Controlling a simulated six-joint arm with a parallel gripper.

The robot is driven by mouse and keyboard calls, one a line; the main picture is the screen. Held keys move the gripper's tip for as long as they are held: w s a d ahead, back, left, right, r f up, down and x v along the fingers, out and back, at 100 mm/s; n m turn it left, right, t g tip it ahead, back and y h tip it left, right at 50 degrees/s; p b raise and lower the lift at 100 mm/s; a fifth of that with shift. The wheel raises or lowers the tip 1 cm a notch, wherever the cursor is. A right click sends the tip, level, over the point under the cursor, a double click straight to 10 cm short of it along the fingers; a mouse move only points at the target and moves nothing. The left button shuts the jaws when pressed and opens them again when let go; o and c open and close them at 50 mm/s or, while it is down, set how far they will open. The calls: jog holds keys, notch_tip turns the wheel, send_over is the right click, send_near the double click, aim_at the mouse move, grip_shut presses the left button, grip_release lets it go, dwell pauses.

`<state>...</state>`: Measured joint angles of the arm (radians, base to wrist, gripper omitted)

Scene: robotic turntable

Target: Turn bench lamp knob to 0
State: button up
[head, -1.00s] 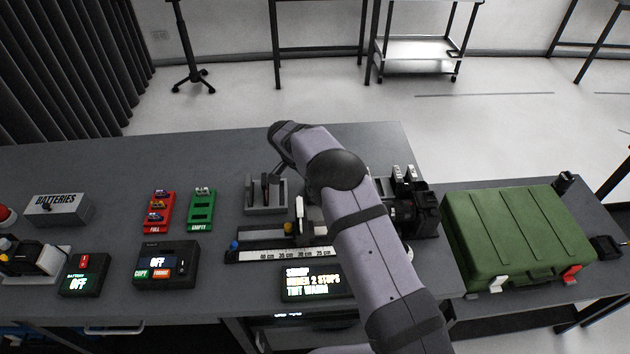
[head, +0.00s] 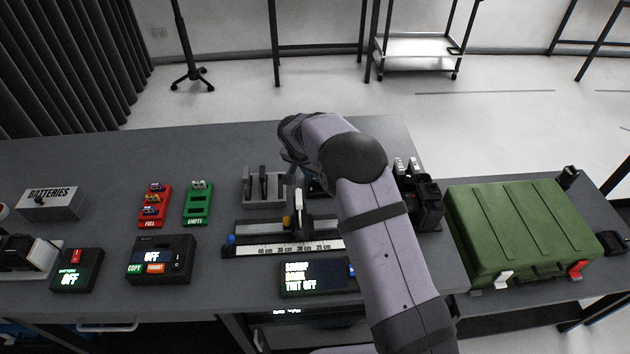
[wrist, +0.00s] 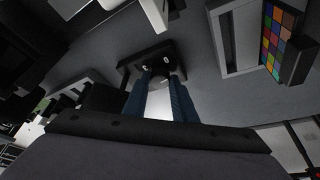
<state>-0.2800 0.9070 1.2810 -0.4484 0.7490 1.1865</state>
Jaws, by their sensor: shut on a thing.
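In the wrist view a small dark box (wrist: 135,66) with white marks lies between my fingertips' far side and the bench. My gripper (wrist: 161,78) is shut on a small dark knob on this box, mostly hidden between the blue-grey fingers. The marks are too small to read. In the head view my arm hides the knob and most of the box. The display (head: 314,277) at the front of the bench reads what looks like SHARP, DARK, TINT OFF, partly blurred.
A ruler rail (head: 285,249) lies left of my arm, with a grey slotted holder (head: 264,202) behind it. A black camera (head: 424,203) stands right of my arm, near a green case (head: 520,232). A colour chart (wrist: 277,40) shows in the wrist view. The back left bench is clear.

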jog(key=shift+n, duration=0.4)
jog(key=o, duration=1)
jog(key=shift+o, duration=0.2)
jog(key=shift+r, duration=0.1)
jog(key=b+v, duration=0.2)
jog(key=v, duration=0.5)
jog(key=shift+s+b, duration=0.2)
jog(key=shift+b, duration=0.15)
